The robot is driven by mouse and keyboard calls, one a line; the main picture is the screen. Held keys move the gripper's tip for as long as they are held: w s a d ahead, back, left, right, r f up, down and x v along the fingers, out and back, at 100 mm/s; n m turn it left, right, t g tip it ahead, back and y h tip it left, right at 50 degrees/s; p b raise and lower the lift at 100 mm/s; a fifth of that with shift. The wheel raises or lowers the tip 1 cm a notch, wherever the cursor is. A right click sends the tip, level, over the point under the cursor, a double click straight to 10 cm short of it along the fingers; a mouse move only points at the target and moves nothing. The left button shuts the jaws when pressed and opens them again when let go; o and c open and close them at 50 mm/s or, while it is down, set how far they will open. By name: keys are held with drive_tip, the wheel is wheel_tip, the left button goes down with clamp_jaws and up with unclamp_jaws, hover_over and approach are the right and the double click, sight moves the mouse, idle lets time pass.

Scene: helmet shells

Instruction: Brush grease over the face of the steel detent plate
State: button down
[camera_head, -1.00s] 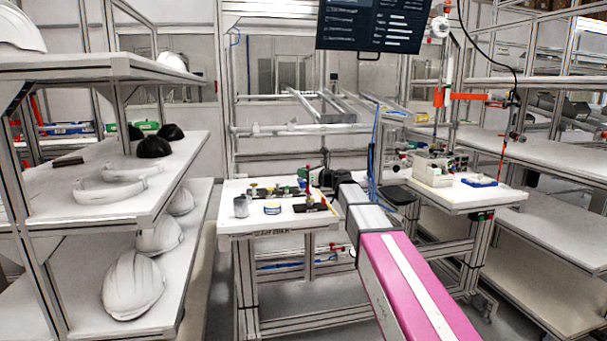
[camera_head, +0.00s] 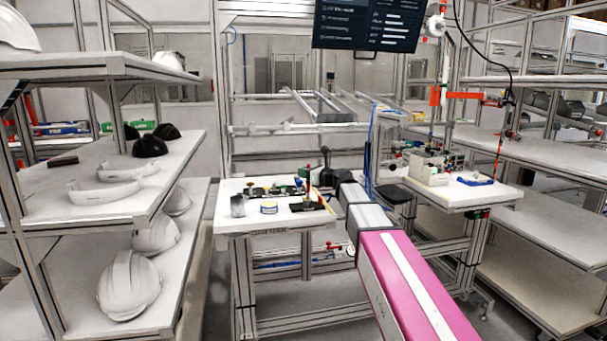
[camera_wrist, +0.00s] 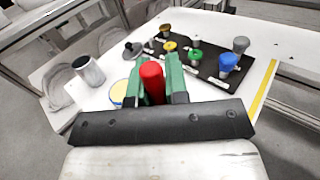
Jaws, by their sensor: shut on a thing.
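My gripper (camera_wrist: 157,62) is shut on a red handle (camera_wrist: 152,82), which stands between its green fingers. The handle's lower end, presumably a brush, is hidden. A round tin with a pale yellow top (camera_wrist: 117,92) is just left of the fingers and partly covered by them; it also shows on the table in the head view (camera_head: 269,207). A dark flat plate (camera_head: 307,206) lies near the table's right edge in the head view. I cannot tell for sure whether it is the steel detent plate. No contact between the held tool and a plate is visible.
A grey metal cup (camera_wrist: 90,72) stands left of the tin. A dark board (camera_wrist: 208,82) carries several coloured, upright knobs right of and beyond my gripper. A yellow strip (camera_wrist: 262,88) runs along the white table's right side.

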sight(309, 166)
wheel_tip(309, 166, up, 7)
idle(1.0)
drive_tip(key=shift+f, duration=0.15)
idle(0.7)
drive_tip(key=shift+s+f, duration=0.1)
drive_tip(key=shift+f, duration=1.75)
drive_tip(key=shift+f, duration=1.55)
drive_tip(key=shift+d+r, duration=0.1)
drive_tip(key=shift+w+d, duration=0.15)
drive_tip(key=shift+w, duration=0.1)
drive_tip(key=shift+w+d, duration=0.2)
drive_tip(key=shift+w, duration=0.1)
